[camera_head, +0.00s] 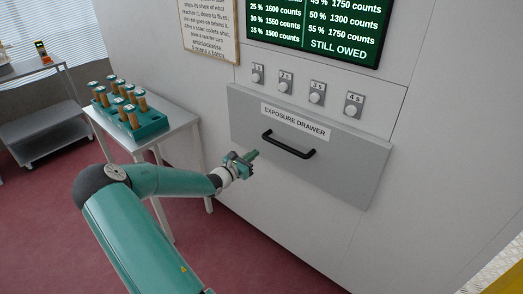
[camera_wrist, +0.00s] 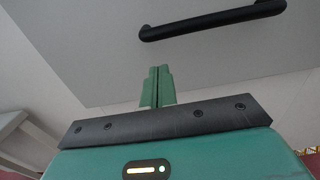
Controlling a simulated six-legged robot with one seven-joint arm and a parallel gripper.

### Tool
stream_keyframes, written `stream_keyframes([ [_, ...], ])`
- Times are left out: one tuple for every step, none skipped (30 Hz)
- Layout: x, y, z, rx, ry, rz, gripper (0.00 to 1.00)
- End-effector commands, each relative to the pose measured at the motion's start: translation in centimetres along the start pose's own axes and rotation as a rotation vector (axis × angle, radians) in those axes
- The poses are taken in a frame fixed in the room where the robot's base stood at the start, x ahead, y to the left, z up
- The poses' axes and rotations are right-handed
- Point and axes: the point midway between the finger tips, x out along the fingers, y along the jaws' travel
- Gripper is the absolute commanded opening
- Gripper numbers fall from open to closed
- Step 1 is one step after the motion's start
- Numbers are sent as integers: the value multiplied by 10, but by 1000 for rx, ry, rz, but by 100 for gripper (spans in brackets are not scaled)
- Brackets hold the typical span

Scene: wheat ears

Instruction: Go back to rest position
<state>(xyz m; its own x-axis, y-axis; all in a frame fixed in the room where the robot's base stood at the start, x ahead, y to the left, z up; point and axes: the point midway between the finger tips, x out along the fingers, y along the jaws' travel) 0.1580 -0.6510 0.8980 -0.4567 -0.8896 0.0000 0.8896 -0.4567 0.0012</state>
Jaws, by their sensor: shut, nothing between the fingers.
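My gripper (camera_head: 249,157) is in front of the grey exposure drawer (camera_head: 349,173), just left of its black handle (camera_head: 289,145). In the wrist view the two green fingers of my gripper (camera_wrist: 157,84) are together, with nothing between them. The handle (camera_wrist: 212,20) shows above the fingertips there, apart from them. The drawer appears closed against the white wall panel. My arm reaches in from the lower left of the head view, bent at the elbow.
A white side table (camera_head: 180,125) at the left bears a teal rack (camera_head: 152,129) with several capped tubes. Several knobs (camera_head: 316,92) sit in a row above the drawer, under a green text screen (camera_head: 318,25). A grey cart (camera_head: 45,135) stands farther left. Red floor (camera_head: 60,220) is open at lower left.

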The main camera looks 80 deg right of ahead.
Motion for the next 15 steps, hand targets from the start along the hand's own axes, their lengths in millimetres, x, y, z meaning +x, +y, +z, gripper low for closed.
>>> stream_keyframes([
  [-11, 2, 0, -1, 1, 3, 0],
  [-16, 2, 0, -1, 1, 3, 0],
  [-21, 2, 0, -1, 2, 3, 0],
  [-25, 1, 0, 0, 1, 2, 0],
  [-28, 1, 0, 1, 1, 2, 0],
  [-31, 1, 0, 1, 0, 2, 0],
  [-33, 1, 0, 0, 0, 2, 0],
  [-34, 1, 0, 0, 0, 1, 0],
  [-35, 0, 0, 0, 0, 1, 0],
  [-36, 0, 0, 0, 0, 1, 0],
  [-36, 0, 0, 0, 0, 1, 0],
  [-36, 0, 0, 0, 0, 1, 0],
  [-36, 0, 0, 0, 0, 0, 0],
  [-36, 0, 0, 0, 0, 0, 0],
  [-36, 0, 0, 0, 0, 0, 0],
])
